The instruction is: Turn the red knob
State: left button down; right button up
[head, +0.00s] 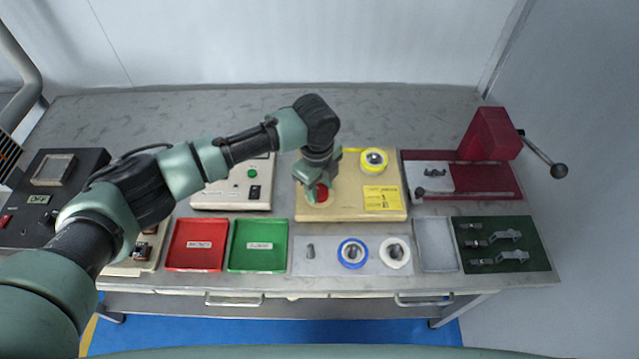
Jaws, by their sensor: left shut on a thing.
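The red knob (322,192) sits on the left part of a beige panel (347,208) in the middle of the workbench. My left gripper (318,195) points down at it and is shut on the red knob. The fingers and wrist hide part of the knob, so its turn angle cannot be read. A yellow ring (374,161) and a yellow label (382,198) are on the right of the same panel. My right gripper is not in view.
A cream box with a green button (252,173) stands left of the panel. Red (196,246) and green (258,246) trays lie in front. A red press with a lever (490,140) stands to the right. The bench's back strip is clear.

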aim_at(321, 192)
pick_arm(q)
jog(key=n+p, duration=0.4)
jog(key=n, duration=0.1)
jog(key=shift+d+r, duration=0.1)
jog(key=shift+r, duration=0.1)
jog(key=n+p, duration=0.3)
jog(key=n, duration=0.2)
jog(key=shift+f, duration=0.1)
jog(key=shift+w+n+y, duration=0.1)
jog(key=shift+n+y, duration=0.2)
jog(key=c, duration=0.9)
grip_release()
jog(key=r, duration=0.2)
jog(key=r+b, duration=0.1)
jog(key=r, duration=0.4)
jog(key=shift+s+d+r, duration=0.1)
jog(key=shift+s+r, duration=0.15)
jog(key=shift+r, duration=0.1)
